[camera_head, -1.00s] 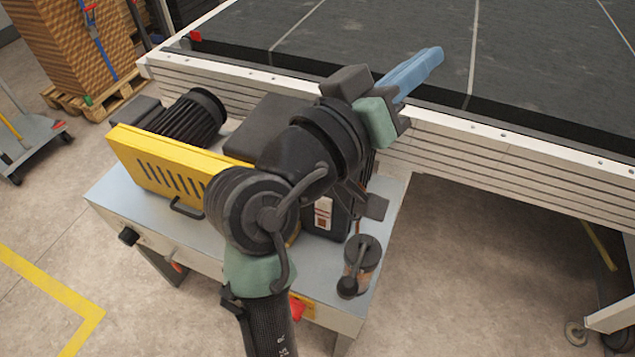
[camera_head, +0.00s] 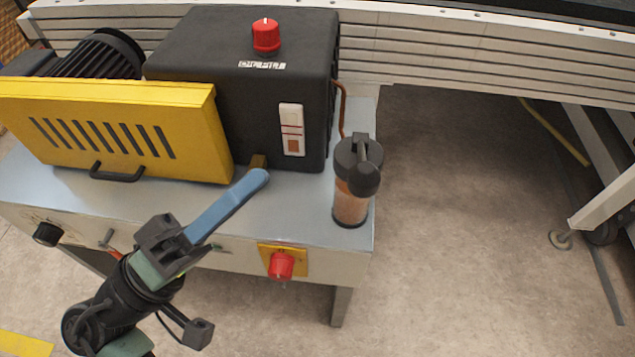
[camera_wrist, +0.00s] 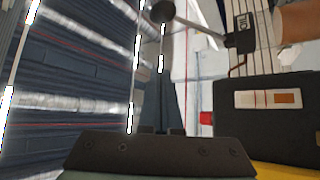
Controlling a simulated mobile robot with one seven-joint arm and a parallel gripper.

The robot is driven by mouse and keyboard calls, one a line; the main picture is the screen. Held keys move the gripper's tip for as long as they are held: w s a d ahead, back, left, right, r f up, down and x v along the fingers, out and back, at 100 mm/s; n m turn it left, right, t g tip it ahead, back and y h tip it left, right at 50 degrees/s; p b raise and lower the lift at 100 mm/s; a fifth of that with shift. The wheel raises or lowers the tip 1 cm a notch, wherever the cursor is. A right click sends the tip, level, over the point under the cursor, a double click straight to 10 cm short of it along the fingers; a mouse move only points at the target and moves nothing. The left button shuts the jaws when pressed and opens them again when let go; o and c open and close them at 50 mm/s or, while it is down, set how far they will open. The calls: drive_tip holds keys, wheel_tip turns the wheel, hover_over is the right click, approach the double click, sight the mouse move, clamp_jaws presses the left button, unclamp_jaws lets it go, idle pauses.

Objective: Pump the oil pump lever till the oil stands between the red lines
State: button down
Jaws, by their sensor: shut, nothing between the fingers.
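The oil pump (camera_head: 349,207) is a clear cup of orange oil with a dark cap, upright at the right end of the bench. Its lever ends in a dark ball knob (camera_head: 364,180) on the near side of the cap. The white oil gauge (camera_head: 291,118) is on the black housing; its brownish oil appears to stand just below the lower red line. The gauge also shows sideways in the wrist view (camera_wrist: 258,99). My gripper (camera_head: 258,179) has its blue fingers shut and empty, left of the pump and apart from the lever. The knob shows at the wrist view's top (camera_wrist: 162,11).
The black housing (camera_head: 240,95) with a red knob (camera_head: 266,36) on top stands behind my fingers. A yellow guard (camera_head: 110,130) is on the left. A red button (camera_head: 281,266) sits on the bench front. Floor right of the bench is open.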

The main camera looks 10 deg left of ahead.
sight(362, 158)
drive_tip(key=shift+s+a+f, duration=0.15)
drive_tip(key=shift+s, duration=0.1)
drive_tip(key=x, duration=1)
drive_tip(key=shift+s+d+f, duration=0.5)
drive_tip(key=shift+s+f, duration=0.05)
drive_tip(key=shift+s, duration=0.15)
drive_tip(key=shift+s+d+f, duration=0.45)
drive_tip(key=shift+s+f, duration=0.05)
drive_tip(key=shift+s, duration=0.2)
drive_tip(key=shift+s+f+m+h+b, duration=0.2)
drive_tip(key=shift+f+m+h+b, duration=0.15)
drive_tip(key=shift+b, duration=0.9)
